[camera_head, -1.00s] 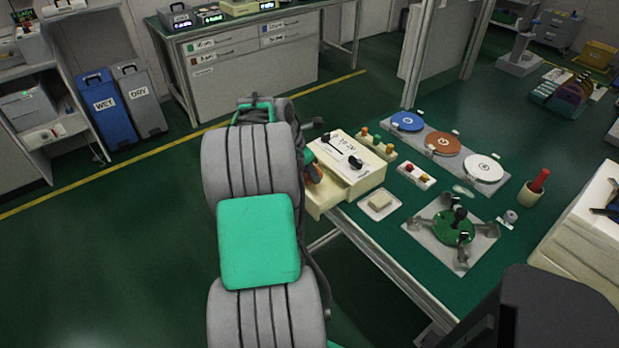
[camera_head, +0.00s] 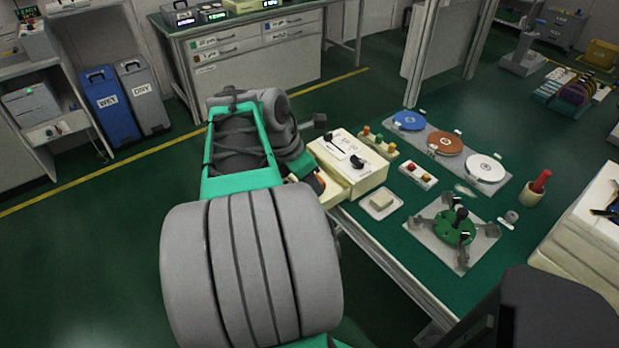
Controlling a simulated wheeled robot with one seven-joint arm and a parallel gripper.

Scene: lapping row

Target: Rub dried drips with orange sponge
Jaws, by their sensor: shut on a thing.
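My arm fills the left middle and reaches to the left side of a cream box (camera_head: 352,160) on the bench. My gripper's fingers are hidden behind my own arm, so what they hold does not show. A sliver of orange-brown (camera_head: 316,183) shows between my arm and the box's open drawer (camera_head: 329,192); I cannot tell whether it is the orange sponge. A beige block (camera_head: 381,200) lies on a small white tray. A pale smear (camera_head: 464,190) lies on the green bench top beside the discs, perhaps the dried drips.
Blue, brown and white discs (camera_head: 446,142) stand in a row at the back of the bench (camera_head: 405,235). A green lapping plate (camera_head: 455,227) with dark arms sits on a grey base. A cup (camera_head: 532,193) holds a red rod. Small coloured bottles stand behind the box.

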